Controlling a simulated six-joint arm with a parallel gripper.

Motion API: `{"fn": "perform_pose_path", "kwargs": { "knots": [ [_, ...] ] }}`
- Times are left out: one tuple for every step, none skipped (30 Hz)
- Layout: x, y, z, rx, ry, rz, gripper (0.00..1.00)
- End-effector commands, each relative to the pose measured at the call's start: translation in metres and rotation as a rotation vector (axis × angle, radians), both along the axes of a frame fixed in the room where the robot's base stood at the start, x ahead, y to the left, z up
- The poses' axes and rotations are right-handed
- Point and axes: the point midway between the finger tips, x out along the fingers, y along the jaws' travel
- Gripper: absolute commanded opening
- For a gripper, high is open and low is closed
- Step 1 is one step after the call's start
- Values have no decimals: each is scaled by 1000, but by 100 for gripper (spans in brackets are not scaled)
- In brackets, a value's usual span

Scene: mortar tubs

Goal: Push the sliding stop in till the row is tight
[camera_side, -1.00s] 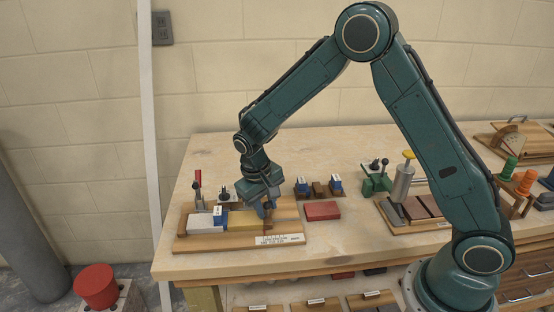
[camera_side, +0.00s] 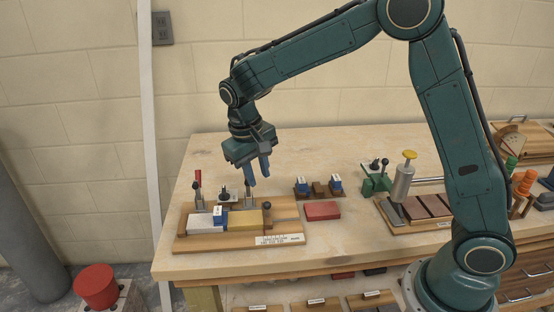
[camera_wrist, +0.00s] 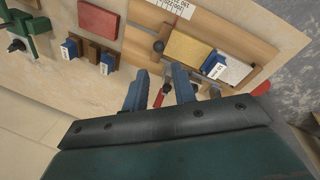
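The wooden fixture board (camera_side: 290,226) holds a row of a white block (camera_side: 206,223), a blue block (camera_side: 220,215) and a yellow block (camera_side: 244,220). The sliding stop (camera_side: 267,212), a brown piece with a dark knob, stands at the yellow block's right end with no clear gap. The stop's knob also shows in the wrist view (camera_wrist: 158,46), beside the yellow block (camera_wrist: 186,46). The blue block (camera_wrist: 213,64) and white block (camera_wrist: 231,70) follow there. My gripper (camera_side: 259,180) is raised above the board, clear of the stop, fingers apart and empty.
A red-handled clamp (camera_side: 197,184) stands behind the row at left. A red block (camera_side: 322,210) and a brown rack with blue blocks (camera_side: 318,188) lie to the right. Farther right is another board of brown blocks (camera_side: 425,208).

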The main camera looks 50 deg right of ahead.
Motion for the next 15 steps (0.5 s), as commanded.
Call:
{"fn": "perform_pose_path", "kwargs": {
  "knots": [
    [1, 2, 7, 0, -3, 3, 27],
    [1, 2, 10, 0, -2, 2, 27],
    [1, 3, 14, 0, -2, 2, 27],
    [1, 4, 16, 0, -2, 1, 27],
    [1, 4, 18, -1, -3, 2, 27],
    [1, 5, 21, 0, -2, 2, 27],
    [1, 5, 22, 0, -1, 2, 27],
    [1, 5, 23, 0, -1, 2, 27],
    [1, 5, 24, 0, 0, 2, 27],
    [1, 5, 24, 0, 0, 2, 27],
    [1, 5, 25, 0, 0, 2, 27],
    [1, 5, 25, 0, 0, 2, 27],
    [1, 5, 25, 0, 0, 2, 27],
    [1, 5, 25, 0, 0, 2, 27],
    [1, 5, 25, 0, 0, 2, 27]
  ]
}}
